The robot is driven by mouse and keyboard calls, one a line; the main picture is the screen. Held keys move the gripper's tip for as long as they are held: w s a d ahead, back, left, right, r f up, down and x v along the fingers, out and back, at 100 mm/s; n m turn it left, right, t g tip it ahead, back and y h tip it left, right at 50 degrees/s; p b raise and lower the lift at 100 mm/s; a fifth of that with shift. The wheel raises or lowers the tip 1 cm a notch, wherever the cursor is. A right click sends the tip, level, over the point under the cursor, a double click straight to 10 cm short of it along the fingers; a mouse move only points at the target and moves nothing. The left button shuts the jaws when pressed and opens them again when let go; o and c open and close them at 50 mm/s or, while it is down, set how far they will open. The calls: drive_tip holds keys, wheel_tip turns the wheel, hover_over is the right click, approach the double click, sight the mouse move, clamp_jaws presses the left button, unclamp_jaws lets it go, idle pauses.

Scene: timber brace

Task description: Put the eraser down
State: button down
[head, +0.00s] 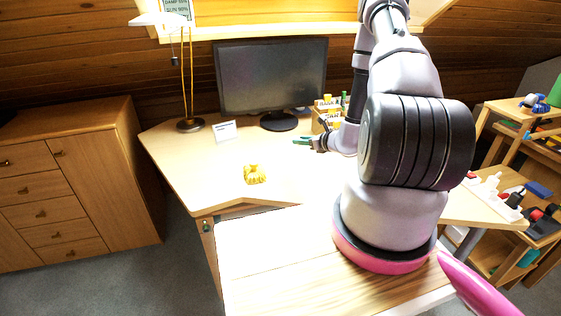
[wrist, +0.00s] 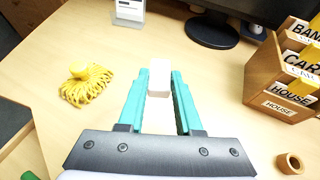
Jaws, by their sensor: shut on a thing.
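The eraser (wrist: 159,78) is a small white block in the wrist view. My gripper (wrist: 159,86) has teal fingers, one on each side of the eraser, and is shut on it. In the head view my gripper (head: 302,142) is small, above the desk in front of the monitor. The eraser cannot be made out there. Whether the eraser touches the desk (wrist: 215,75) is hard to tell.
A yellow stringy thing (wrist: 85,83) lies left of my gripper. A wooden organizer with labelled slots (wrist: 262,88) stands to the right, with a small brown ring (wrist: 290,163) nearby. The monitor (head: 272,75) and a white card (head: 225,131) stand behind. Bare desk lies between them.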

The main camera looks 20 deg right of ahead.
hover_over(301, 169)
wheel_tip(301, 169, down, 7)
drive_tip(key=shift+d+r, duration=0.15)
drive_tip(key=shift+s+f, duration=0.1)
drive_tip(key=shift+f, duration=2)
drive_tip(key=c, duration=0.6)
unclamp_jaws()
drive_tip(key=shift+f, duration=0.15)
